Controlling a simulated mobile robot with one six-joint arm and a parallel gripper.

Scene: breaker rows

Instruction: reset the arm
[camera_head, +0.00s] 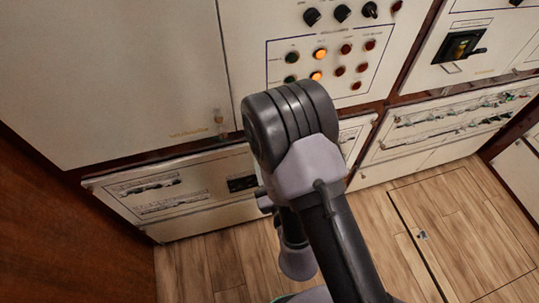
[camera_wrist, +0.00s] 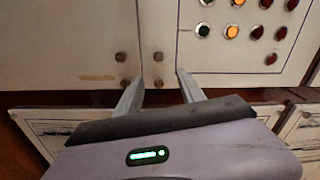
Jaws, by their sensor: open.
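My gripper (camera_wrist: 160,88) shows in the wrist view with its two grey fingers spread apart and nothing between them. It points at the lower part of the cabinet front, near two small dark knobs at the panel seam. Whether the fingertips touch the panel cannot be told. In the head view my arm stands bent in front of the cabinet, and it hides my gripper there.
An upper panel (camera_head: 330,100) carries lit orange and dark red and green lamps, with black knobs (camera_head: 312,16) above. Lower panels hold breaker rows (camera_head: 150,185) (camera_head: 455,118). A black switch (camera_head: 462,46) sits at the upper right. Wooden floor (camera_head: 460,220) lies clear at the lower right.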

